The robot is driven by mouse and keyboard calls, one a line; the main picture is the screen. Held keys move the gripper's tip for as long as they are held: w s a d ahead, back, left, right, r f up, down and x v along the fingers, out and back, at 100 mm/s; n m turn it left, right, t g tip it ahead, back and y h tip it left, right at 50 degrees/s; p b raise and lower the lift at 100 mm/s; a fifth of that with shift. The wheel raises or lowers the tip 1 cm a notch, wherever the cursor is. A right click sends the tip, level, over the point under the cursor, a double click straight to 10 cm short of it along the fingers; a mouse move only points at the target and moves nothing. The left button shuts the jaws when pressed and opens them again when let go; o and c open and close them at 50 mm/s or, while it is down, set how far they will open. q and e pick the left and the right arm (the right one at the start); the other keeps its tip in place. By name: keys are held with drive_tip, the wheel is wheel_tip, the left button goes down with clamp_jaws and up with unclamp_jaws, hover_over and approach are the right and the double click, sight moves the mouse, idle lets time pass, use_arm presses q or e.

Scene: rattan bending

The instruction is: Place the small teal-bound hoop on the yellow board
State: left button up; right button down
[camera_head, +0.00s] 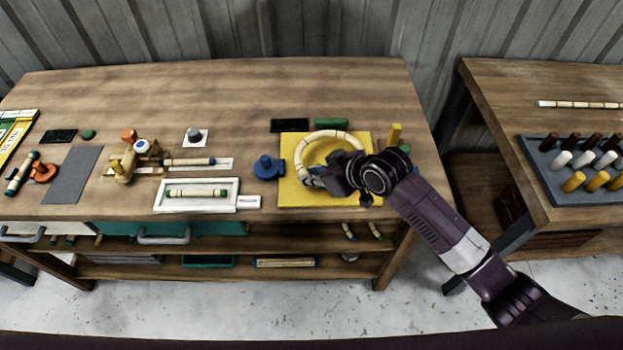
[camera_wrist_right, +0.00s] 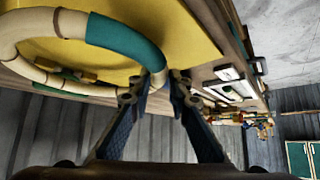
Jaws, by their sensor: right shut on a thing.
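The hoop (camera_head: 333,134) is a pale rattan ring with a teal-bound stretch, which shows in the right wrist view (camera_wrist_right: 125,41). The yellow board (camera_head: 289,194) lies on the workbench near its right end, and the hoop is over it. I cannot tell whether the hoop touches the board. My right gripper (camera_head: 308,177) is shut on the hoop at its near left side. The fingertips also show in the right wrist view (camera_wrist_right: 152,84), meeting at the hoop beside the teal binding. My gripper and wrist hide the near right part of the hoop. My left gripper is not in view.
A blue knobbed piece (camera_head: 268,167) stands just left of the board. A yellow peg (camera_head: 394,134) stands at its right. Green (camera_head: 331,124) and black (camera_head: 289,125) blocks lie behind it. A white tray (camera_head: 160,207) is left. A second table (camera_head: 500,105) stands right, past a gap.

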wheel_tip(320, 180, down, 3)
drive_tip(key=shift+w+r, duration=0.1)
drive_tip(key=shift+w, duration=0.05)
drive_tip(key=c, duration=1.8)
unclamp_jaws()
